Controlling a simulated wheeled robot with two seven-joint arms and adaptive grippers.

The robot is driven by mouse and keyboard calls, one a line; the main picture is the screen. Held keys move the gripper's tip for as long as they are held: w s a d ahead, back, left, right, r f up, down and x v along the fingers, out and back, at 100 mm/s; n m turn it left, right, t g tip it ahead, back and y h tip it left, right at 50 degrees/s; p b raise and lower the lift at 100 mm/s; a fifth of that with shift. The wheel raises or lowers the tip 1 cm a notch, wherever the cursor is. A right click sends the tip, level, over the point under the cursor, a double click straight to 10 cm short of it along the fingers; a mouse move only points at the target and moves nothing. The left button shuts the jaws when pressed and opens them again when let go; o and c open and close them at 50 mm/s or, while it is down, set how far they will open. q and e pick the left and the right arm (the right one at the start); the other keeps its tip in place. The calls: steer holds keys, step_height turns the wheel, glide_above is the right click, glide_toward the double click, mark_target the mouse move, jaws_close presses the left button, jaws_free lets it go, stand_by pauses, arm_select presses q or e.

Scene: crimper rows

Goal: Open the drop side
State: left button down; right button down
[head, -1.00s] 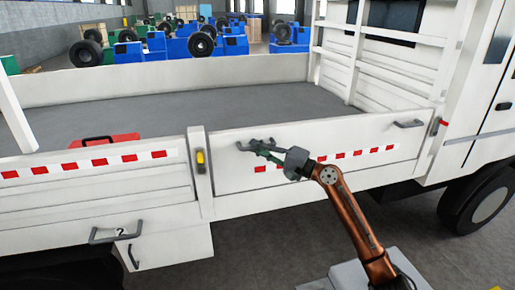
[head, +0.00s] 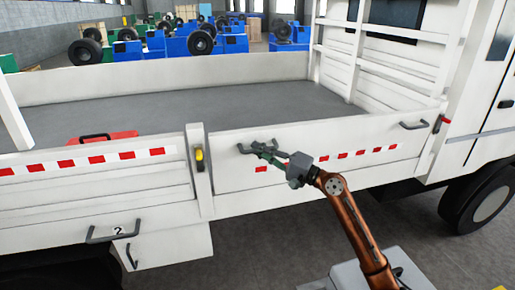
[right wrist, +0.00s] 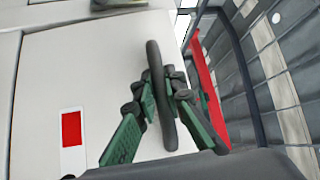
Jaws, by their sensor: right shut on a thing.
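The white drop side (head: 300,172) of the truck bed stands upright and closed, with red and white marks along it. It has a grey handle (head: 246,149) at its upper left and another handle (head: 413,126) at its upper right. My right gripper (head: 266,150) is at the left handle. In the right wrist view, its green fingers (right wrist: 167,100) are shut around the dark handle bar (right wrist: 160,95). A yellow latch (head: 199,159) sits on the post left of the drop side, and a red latch (head: 440,121) at its right end. My left gripper is not in view.
The grey truck bed (head: 230,108) behind the panel holds a red box (head: 105,138) at the left. A white side panel (head: 90,180) adjoins the post. A black wheel (head: 480,200) stands at the right.

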steer(key=s+d+f+n+y+b, duration=0.1)
steer(key=s+d+f, duration=0.1)
steer(key=s+f, duration=0.5)
steer(key=shift+s+f+n, duration=0.3)
steer(key=shift+s+f, duration=0.05)
steer(key=shift+s, duration=0.8)
steer(key=c, duration=2)
jaws_free()
steer(key=shift+o, duration=0.2)
